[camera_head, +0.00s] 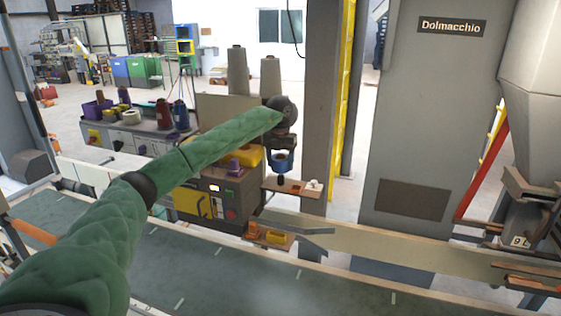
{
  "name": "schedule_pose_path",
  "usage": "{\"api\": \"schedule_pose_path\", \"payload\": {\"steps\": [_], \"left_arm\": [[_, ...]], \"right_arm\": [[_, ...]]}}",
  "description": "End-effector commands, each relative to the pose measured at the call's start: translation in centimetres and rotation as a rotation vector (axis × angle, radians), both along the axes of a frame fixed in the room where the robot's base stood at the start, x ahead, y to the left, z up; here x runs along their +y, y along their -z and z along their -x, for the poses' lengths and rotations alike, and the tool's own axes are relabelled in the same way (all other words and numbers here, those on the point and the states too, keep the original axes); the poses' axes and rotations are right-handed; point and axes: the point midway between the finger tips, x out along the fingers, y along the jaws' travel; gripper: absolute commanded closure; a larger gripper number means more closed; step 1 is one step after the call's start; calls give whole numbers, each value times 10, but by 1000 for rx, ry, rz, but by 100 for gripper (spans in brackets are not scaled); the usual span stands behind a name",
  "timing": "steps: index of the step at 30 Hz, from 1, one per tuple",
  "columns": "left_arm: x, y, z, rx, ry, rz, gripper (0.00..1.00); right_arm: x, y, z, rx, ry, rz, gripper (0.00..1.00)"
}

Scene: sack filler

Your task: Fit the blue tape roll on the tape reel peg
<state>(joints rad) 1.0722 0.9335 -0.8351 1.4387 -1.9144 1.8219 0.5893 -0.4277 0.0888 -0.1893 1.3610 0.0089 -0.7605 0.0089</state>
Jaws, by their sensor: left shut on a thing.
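My left arm, in a green quilted sleeve, reaches from the lower left to the middle of the head view. My left gripper (279,153) hangs down from the dark wrist and is shut on the blue tape roll (280,165). The roll is in front of the grey post, just above a small brown shelf (308,194) beside the sack machine (215,200). Small dark and white items are on this shelf. I cannot tell which part is the tape reel peg. The arm hides part of the machine. My right gripper is not in view.
A dark green conveyor belt (330,285) runs across the front. A low ledge holds an orange piece (253,230) and a yellow piece (277,237). Thread cones (181,115) stand on a bench behind at left. A large grey cabinet (425,120) stands to the right.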

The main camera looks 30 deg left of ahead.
Motion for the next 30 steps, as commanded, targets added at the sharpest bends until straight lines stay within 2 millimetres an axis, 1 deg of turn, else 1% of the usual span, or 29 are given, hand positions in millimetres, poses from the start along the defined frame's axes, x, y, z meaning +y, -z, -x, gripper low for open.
{"api": "schedule_pose_path", "payload": {"steps": [1, 5, 17, 30], "left_arm": [[-5, 23, 4, 29, 4, 0, 61], [-6, 22, 4, 29, 4, 0, 61], [-5, 2, 4, 28, 4, -1, 61], [-2, -27, 3, 19, 3, -2, 61]], "right_arm": [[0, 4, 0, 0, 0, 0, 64], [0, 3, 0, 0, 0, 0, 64], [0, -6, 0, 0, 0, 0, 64], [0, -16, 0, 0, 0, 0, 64]]}}
